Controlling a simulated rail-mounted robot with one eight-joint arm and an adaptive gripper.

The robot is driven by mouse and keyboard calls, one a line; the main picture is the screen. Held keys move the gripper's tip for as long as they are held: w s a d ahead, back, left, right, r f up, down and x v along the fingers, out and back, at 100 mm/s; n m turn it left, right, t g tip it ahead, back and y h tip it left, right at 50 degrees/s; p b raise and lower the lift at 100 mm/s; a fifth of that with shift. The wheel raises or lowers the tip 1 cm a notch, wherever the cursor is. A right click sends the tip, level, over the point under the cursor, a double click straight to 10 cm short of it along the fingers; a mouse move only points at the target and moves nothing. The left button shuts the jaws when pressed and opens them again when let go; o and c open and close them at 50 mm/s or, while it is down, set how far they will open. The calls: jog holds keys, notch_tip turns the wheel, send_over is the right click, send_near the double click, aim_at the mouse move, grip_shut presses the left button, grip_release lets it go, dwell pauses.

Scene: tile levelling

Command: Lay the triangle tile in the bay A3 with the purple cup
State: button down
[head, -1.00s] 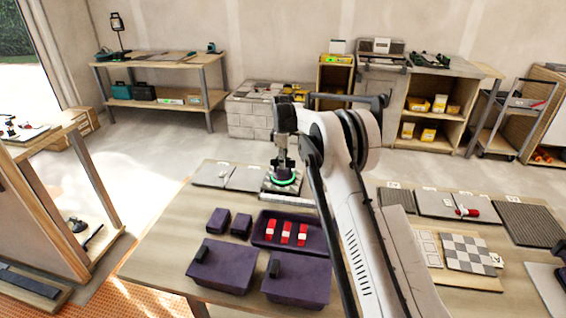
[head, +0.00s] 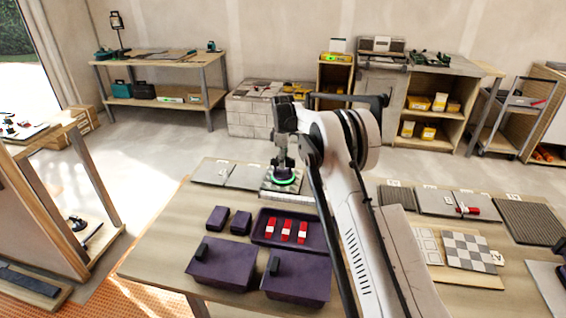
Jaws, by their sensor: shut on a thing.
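My gripper (head: 283,163) is shut on a dark suction cup with a green ring (head: 284,178) around it. I see no clear purple on this cup. The cup is low over the third bay (head: 270,191) in the back-left row of the table, to the right of two grey tiles. Whether the cup touches the surface beneath it cannot be told. My arm hides the right part of this bay. A triangle tile cannot be made out, and the label A3 is not legible.
Two grey tiles (head: 226,173) lie left of the cup. In front is a dark purple tray (head: 258,240) with red and white pieces, two small purple blocks (head: 240,222) and two large purple boxes (head: 222,264). A checkered tile board (head: 466,252) lies right of my arm.

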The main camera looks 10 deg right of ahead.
jog(key=shift+f+b, duration=0.45)
jog(key=shift+f, duration=0.2)
dwell(0.9)
jog(key=c, duration=1.5)
grip_release()
jog(key=shift+r, duration=0.1)
